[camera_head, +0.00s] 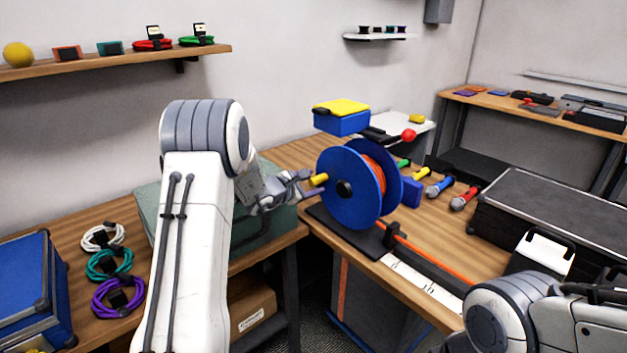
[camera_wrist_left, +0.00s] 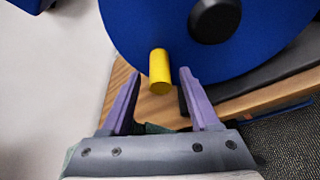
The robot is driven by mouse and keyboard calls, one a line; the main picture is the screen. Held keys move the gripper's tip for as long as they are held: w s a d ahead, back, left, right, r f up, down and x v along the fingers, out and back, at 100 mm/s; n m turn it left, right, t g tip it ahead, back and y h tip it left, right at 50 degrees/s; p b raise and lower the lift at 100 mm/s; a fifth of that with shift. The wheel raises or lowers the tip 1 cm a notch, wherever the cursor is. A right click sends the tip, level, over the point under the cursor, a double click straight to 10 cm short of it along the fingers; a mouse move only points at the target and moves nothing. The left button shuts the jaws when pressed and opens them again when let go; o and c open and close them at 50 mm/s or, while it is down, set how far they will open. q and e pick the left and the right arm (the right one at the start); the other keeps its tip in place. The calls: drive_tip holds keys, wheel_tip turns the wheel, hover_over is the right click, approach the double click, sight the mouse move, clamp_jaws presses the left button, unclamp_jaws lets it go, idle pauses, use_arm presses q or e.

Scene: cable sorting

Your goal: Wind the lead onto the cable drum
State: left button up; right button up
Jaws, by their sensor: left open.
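The blue cable drum (camera_head: 345,197) stands upright on a black base on the bench, with orange lead (camera_head: 374,178) wound on its core. The lead (camera_head: 425,255) runs from the drum through a small black guide (camera_head: 391,233) toward the lower right. A yellow crank handle (camera_head: 319,180) sticks out of the drum's near face. My left gripper (camera_head: 303,184) is open beside the handle. In the left wrist view the yellow handle (camera_wrist_left: 160,72) lies between and just beyond the open fingers (camera_wrist_left: 164,88). My right arm shows at the lower right, but its gripper is out of view.
Coiled white, teal and purple cables (camera_head: 110,265) lie on the left bench by a blue case (camera_head: 30,290). A large black case (camera_head: 550,215) stands at the right. A white ruled strip (camera_head: 420,280) runs beside the lead.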

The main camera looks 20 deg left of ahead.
use_arm(q)
drive_tip(key=shift+w+d+f, duration=0.15)
drive_tip(key=shift+w, duration=0.35)
drive_tip(key=shift+c, duration=0.4)
clamp_jaws()
idle(0.8)
